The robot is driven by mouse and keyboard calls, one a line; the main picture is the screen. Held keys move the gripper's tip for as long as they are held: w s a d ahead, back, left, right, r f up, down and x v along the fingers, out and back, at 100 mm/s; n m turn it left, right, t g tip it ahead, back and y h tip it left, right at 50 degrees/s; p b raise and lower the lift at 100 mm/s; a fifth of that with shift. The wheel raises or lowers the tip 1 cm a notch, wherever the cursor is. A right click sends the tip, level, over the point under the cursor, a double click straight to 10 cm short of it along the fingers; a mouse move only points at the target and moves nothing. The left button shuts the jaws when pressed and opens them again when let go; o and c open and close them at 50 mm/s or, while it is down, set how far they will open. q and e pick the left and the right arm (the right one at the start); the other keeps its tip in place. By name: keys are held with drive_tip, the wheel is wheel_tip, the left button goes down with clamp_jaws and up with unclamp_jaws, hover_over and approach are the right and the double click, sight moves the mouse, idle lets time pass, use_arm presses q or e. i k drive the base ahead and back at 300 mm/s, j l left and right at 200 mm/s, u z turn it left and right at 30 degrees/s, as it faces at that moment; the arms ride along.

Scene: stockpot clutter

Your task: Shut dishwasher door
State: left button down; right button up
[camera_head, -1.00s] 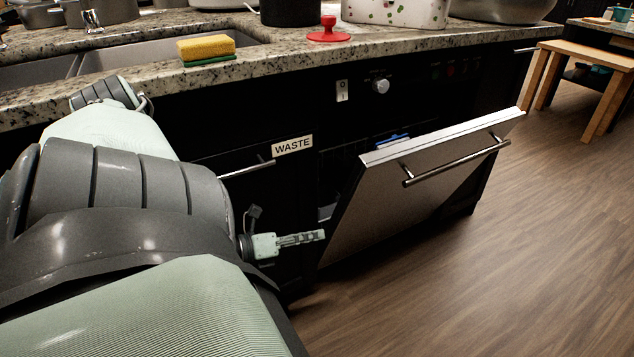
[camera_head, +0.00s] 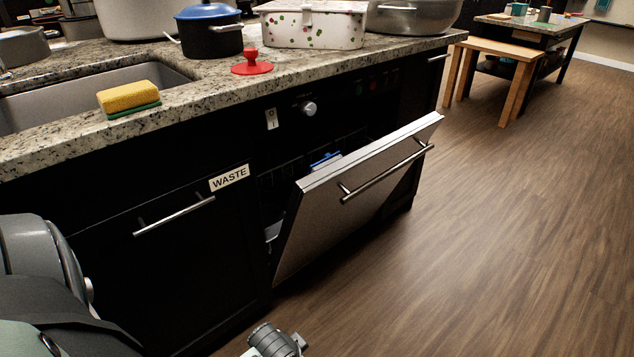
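The dishwasher door (camera_head: 350,200) is a silver panel with a bar handle (camera_head: 385,172). It hangs partly open, tilted outward from the dark counter front. A blue item (camera_head: 325,160) shows inside the gap behind its top edge. Part of my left arm fills the lower left corner. A grey piece of my own arm shows at the bottom edge, below and apart from the door. No gripper fingers can be made out, and my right gripper is not seen.
A granite counter (camera_head: 215,85) carries a yellow-green sponge (camera_head: 128,97), a red press (camera_head: 252,64), a blue-lidded pot (camera_head: 210,32) and a spotted box (camera_head: 312,25). The WASTE cabinet handle (camera_head: 175,215) juts out left of the door. Wood floor (camera_head: 500,220) to the right is clear.

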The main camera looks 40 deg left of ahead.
sight(339, 194)
drive_tip(key=i+u, duration=0.1)
drive_tip(key=u, duration=0.3)
drive_tip(key=l+u, duration=0.1)
drive_tip(key=u, duration=0.25)
drive_tip(key=i+l+u, duration=0.1)
drive_tip(key=u, duration=0.3)
drive_tip(key=l+u, duration=0.15)
drive_tip(key=u, duration=0.25)
drive_tip(key=i+l+u, duration=0.1)
drive_tip(key=l+u, duration=0.7)
drive_tip(key=l, duration=0.25)
drive_tip(key=l+u, duration=0.3)
drive_tip(key=l, duration=0.85)
drive_tip(key=k, duration=0.05)
